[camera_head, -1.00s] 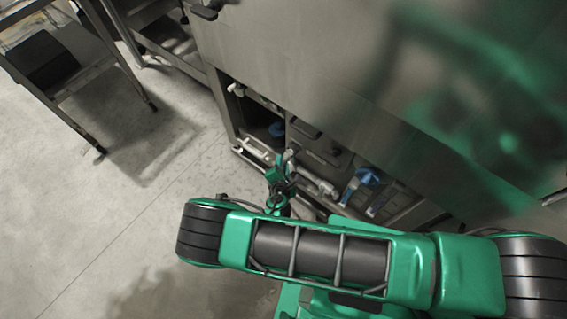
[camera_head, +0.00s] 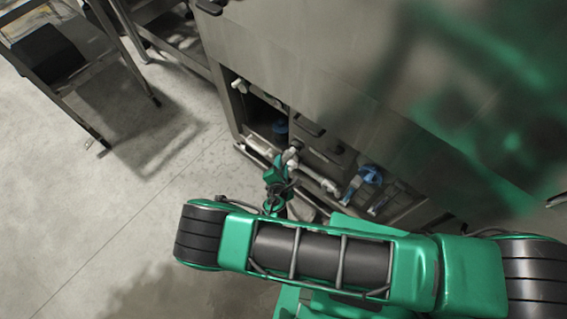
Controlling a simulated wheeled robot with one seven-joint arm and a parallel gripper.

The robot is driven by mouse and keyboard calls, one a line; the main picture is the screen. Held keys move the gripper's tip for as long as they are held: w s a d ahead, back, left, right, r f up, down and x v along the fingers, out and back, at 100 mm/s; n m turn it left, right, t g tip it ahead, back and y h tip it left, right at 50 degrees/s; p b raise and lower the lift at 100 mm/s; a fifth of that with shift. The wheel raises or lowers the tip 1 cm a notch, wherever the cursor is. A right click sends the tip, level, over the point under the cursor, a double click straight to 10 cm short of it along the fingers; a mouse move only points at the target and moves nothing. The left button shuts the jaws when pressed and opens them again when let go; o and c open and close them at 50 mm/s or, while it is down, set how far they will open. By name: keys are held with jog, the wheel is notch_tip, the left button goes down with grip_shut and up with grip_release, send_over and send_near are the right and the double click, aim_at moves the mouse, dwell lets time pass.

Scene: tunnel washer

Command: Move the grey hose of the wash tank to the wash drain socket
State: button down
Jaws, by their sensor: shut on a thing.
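My gripper (camera_head: 284,170) is at the end of my green arm, low in front of the open lower bay of the steel washer (camera_head: 300,60). It is shut on a small grey piece that looks like the end of the grey hose (camera_head: 291,156). The rest of the hose is hard to follow among the pipes. A light pipe (camera_head: 322,181) runs just right of the gripper. I cannot tell which fitting is the wash drain socket; my arm hides part of the bay.
A white fitting (camera_head: 240,86) is at the bay's upper left. A metal table (camera_head: 90,65) stands at left. The floor (camera_head: 90,220) between is clear.

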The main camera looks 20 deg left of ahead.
jog(key=shift+s+a, duration=0.25)
jog(key=shift+s, duration=0.35)
jog(key=shift+s+a, duration=0.25)
jog(key=shift+s, duration=0.35)
dwell(0.3)
jog(key=s+a+f, duration=0.4)
jog(key=s+f, duration=0.6)
jog(key=f, duration=0.1)
jog(key=w+d, duration=0.3)
jog(key=w, duration=0.5)
jog(key=shift+w+d, duration=0.15)
jog(key=shift+w, duration=0.1)
dwell(0.9)
jog(key=shift+w+d, duration=0.1)
jog(key=shift+w, duration=0.05)
dwell(0.3)
jog(key=shift+w+d, duration=0.3)
jog(key=shift+w, duration=0.45)
jog(key=shift+w+d, duration=0.15)
jog(key=shift+w, duration=0.2)
dwell(0.4)
